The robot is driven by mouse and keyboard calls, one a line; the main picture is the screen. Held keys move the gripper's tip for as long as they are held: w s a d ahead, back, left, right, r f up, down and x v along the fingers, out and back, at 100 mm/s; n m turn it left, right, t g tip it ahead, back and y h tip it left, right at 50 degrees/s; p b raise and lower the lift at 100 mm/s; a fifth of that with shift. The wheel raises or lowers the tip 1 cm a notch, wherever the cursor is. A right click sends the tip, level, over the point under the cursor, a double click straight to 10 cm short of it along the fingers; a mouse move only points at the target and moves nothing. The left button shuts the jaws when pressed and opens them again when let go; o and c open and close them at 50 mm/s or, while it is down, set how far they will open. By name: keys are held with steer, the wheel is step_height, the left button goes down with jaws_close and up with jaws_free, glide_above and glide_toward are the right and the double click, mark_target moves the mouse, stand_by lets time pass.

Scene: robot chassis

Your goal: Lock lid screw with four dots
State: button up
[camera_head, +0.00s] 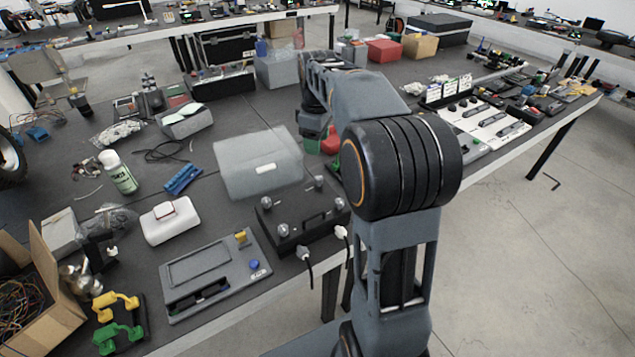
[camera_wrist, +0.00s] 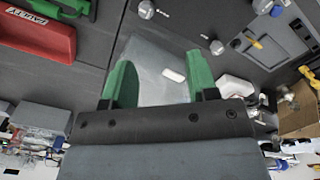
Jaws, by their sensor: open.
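A black box (camera_head: 305,222) with several silver knob screws sits at the table's front edge, two cables plugged into its front. One screw (camera_head: 283,230) is at its front left corner, another (camera_head: 319,182) at the back. The dots on them are too small to read. The wrist view shows silver knobs too, one at the top (camera_wrist: 147,9) and one at upper right (camera_wrist: 217,47). My gripper (camera_wrist: 160,62) has green fingers spread wide apart with nothing held. A translucent grey block with a white label (camera_head: 258,160) shows beyond the fingers; my arm hides part of the box's right side.
A grey tray device with a blue button (camera_head: 215,272) stands left of the box. A red case (camera_wrist: 38,32) is at upper left in the wrist view.

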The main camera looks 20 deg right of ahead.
mark_target(319, 178)
steer(key=shift+n, duration=0.7)
steer(key=f, duration=0.5)
steer(key=w+d+f+b, duration=0.1)
steer(key=f, duration=0.4)
steer(key=w+f, duration=0.1)
steer(key=f, duration=0.4)
steer(key=shift+w+d+b, duration=0.2)
steer(key=shift+d+b, duration=0.2)
steer(key=c, duration=0.9)
